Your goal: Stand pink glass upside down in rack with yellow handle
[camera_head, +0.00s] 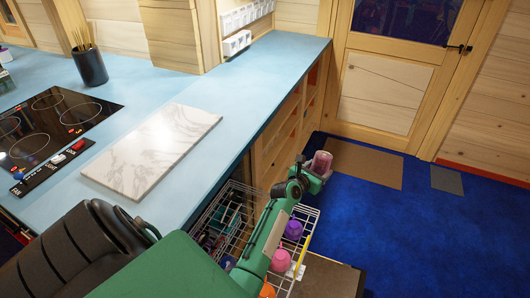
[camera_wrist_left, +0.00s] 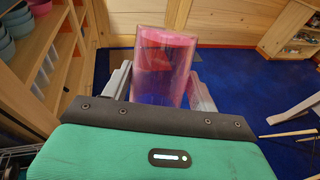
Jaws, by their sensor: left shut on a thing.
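In the left wrist view the glass (camera_wrist_left: 162,65) stands between the two fingers of the gripper (camera_wrist_left: 160,88). I cannot tell which end of the glass is the mouth. The wire rack with the yellow handle (camera_head: 304,243) is below and nearer, partly hidden by my left arm. A purple cup (camera_head: 293,230), a pink cup (camera_head: 280,261) and an orange cup (camera_head: 267,291) show in it. My right gripper is out of view.
A blue counter (camera_head: 245,72) with a marble board (camera_head: 153,150) and a black cooktop (camera_head: 45,125) fills the left. Another dark-filled wire rack section (camera_head: 226,216) lies beside the cups.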

